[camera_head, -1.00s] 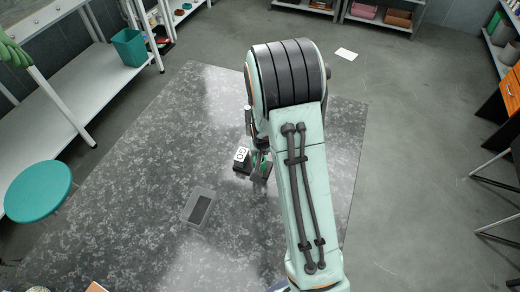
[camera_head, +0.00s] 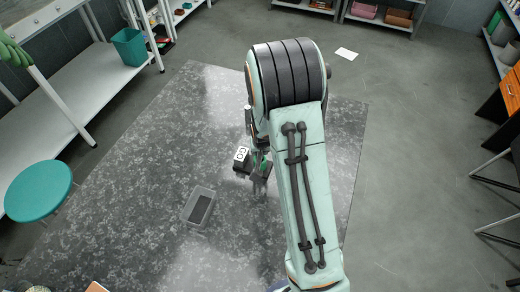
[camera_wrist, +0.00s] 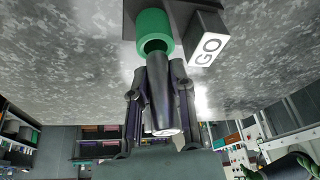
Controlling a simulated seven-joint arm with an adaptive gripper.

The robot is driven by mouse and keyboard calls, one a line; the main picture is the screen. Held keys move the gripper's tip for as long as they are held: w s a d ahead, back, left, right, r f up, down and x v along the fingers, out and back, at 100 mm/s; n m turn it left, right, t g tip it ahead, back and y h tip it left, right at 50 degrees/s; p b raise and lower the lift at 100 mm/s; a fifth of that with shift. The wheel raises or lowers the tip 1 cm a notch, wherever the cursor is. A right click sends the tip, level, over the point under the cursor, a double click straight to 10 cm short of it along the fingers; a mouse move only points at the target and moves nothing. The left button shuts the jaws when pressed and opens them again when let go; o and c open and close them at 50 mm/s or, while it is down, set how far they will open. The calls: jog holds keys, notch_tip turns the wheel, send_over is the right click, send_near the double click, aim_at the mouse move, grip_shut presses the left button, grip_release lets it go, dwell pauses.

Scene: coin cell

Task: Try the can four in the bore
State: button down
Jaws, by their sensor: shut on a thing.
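In the wrist view my gripper (camera_wrist: 160,75) is shut on a dark, smooth, cylinder-like can (camera_wrist: 161,100) with a pale end. A green ring (camera_wrist: 154,22) with an open bore lies just beyond the fingertips. The can's far end is close to the ring's mouth; I cannot tell whether it is inside. A block with a white face lettered GO (camera_wrist: 208,46) stands beside the ring. In the head view the block (camera_head: 241,154) shows left of my gripper (camera_head: 259,170), where my arm hides most of the grip. I cannot read any number on the can.
A clear-walled tray (camera_head: 187,211) with a dark insert stands on the speckled grey surface (camera_head: 130,190), left of and nearer than the block. A teal stool (camera_head: 38,190) is at the far left. The surface around the block and tray is mostly clear.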

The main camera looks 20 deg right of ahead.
jog(key=shift+f, duration=0.8)
jog(key=c, duration=0.9)
grip_release()
jog(key=v, duration=1.2)
